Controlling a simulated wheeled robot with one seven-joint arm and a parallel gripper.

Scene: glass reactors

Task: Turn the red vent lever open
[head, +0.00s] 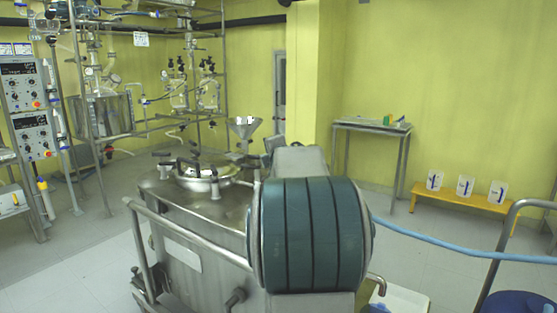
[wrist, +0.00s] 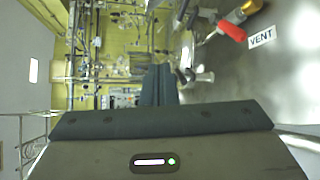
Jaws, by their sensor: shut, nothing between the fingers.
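The red vent lever (wrist: 232,30) shows in the wrist view at the upper right, with a brass-coloured fitting (wrist: 245,8) beside it. A white label reading VENT (wrist: 262,38) is on the steel surface to its right. My gripper (wrist: 159,68) is in the middle of the wrist view, its two dark fingers together and empty. The lever is to the right of and above the fingertips in that picture, apart from them. In the head view my arm covers part of the steel vessel (head: 205,222), and I cannot make out the lever or gripper there.
The vessel has a round lid (head: 208,178), a funnel (head: 244,128) and a side rail (head: 185,232). A blue hose (head: 450,246) runs right from behind my arm. A yellow bench (head: 465,197) and a side table (head: 372,126) stand by the wall. Floor at the right is partly open.

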